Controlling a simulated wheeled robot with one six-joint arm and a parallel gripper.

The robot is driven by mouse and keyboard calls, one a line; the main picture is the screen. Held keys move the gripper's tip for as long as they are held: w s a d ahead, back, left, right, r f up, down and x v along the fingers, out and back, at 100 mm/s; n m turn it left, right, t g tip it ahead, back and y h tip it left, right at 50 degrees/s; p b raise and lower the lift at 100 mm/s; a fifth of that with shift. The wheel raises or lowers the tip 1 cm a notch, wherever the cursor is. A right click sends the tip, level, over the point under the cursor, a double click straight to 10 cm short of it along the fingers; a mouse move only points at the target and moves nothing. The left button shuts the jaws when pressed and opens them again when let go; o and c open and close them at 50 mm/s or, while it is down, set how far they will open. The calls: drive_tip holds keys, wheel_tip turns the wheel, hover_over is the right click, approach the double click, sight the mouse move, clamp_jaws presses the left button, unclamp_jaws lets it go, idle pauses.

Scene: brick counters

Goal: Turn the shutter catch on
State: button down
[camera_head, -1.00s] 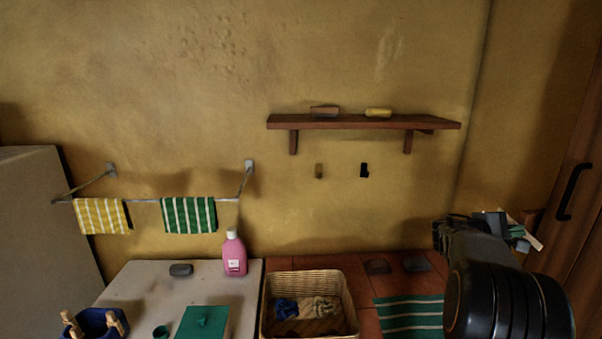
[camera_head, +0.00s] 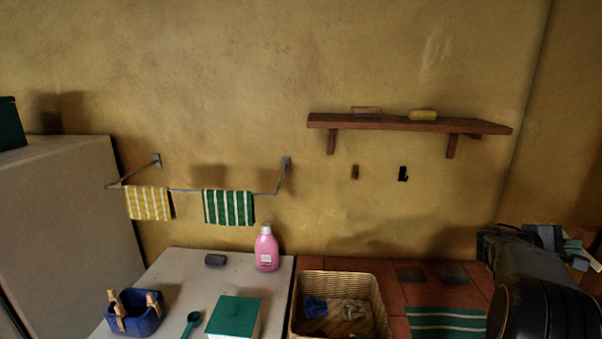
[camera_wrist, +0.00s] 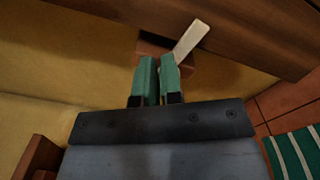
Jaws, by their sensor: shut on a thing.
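The shutter catch shows in the wrist view as a pale flat lever (camera_wrist: 190,40) on a brown wooden block (camera_wrist: 150,47), beside a dark wooden panel (camera_wrist: 245,30). The lever slants up and to the right. My gripper (camera_wrist: 160,62) has its green fingers close together at the lever's lower end, shut on it. The fingers hide that end of the lever. In the head view my gripper (camera_head: 572,244) is at the far right, partly hidden by my dark wrist, and the catch is barely visible at the picture's edge.
A wicker basket (camera_head: 296,318), a striped green cloth (camera_head: 445,322) and dark flat pieces lie on the red-tiled counter (camera_head: 400,292). A pink bottle (camera_head: 266,250) stands on the pale counter. A wooden shelf (camera_head: 400,124) juts from the wall above.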

drive_tip(key=shift+d+r+b, duration=0.15)
drive_tip(key=shift+r+b, duration=0.2)
drive_tip(key=shift+b, duration=1.5)
drive_tip(key=shift+r+b, duration=0.25)
drive_tip(key=shift+b, duration=0.2)
drive_tip(key=a, duration=0.1)
drive_tip(key=a+b, duration=0.1)
drive_tip(key=a, duration=0.1)
drive_tip(key=a+b, duration=0.1)
drive_tip(key=a, duration=0.1)
drive_tip(key=shift+w+a+f, duration=0.2)
drive_tip(key=shift+f, duration=0.1)
idle(0.3)
